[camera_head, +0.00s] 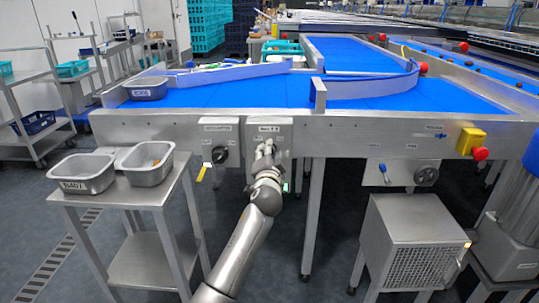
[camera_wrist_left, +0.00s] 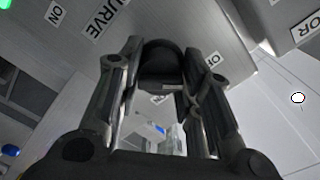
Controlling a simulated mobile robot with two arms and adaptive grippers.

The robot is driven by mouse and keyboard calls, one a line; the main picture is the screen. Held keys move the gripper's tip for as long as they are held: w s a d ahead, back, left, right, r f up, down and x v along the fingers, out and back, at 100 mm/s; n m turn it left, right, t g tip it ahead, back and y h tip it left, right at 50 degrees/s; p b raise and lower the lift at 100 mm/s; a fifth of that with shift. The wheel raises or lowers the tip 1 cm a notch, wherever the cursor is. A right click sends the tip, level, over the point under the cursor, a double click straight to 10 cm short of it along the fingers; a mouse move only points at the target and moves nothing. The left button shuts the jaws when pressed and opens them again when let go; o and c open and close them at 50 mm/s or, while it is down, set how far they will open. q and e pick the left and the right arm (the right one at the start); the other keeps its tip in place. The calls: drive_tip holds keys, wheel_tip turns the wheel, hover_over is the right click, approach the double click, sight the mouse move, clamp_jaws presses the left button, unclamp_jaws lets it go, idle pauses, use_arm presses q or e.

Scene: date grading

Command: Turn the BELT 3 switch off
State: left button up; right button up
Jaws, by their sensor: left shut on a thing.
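My left gripper (camera_head: 265,151) reaches up to the grey switch panel under the front of the blue belt table, below a small label (camera_head: 269,128) that seems to read BELT 3. In the left wrist view the fingers (camera_wrist_left: 165,105) are closed around a dark round switch knob (camera_wrist_left: 162,62). A label ending in "URVE" (camera_wrist_left: 107,15) is beside the knob, with an ON label (camera_wrist_left: 55,13) to the left and a partly hidden OFF label (camera_wrist_left: 213,59) at the right. The knob is hidden behind my gripper in the head view, and its setting cannot be told. My right gripper is not in view.
Another dark switch (camera_head: 219,155) with a yellow tag (camera_head: 203,172) is just left of my gripper. A dark knob (camera_head: 426,175) and a red button (camera_head: 480,154) are farther right. Two grey tubs (camera_head: 83,184) (camera_head: 145,173) stand on a steel stand at left.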

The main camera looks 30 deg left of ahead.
use_arm(q)
drive_tip(key=shift+f, duration=0.15)
drive_tip(key=o, duration=1)
drive_tip(key=shift+o, duration=0.2)
drive_tip(key=shift+s, duration=0.1)
drive_tip(key=v, duration=1.2)
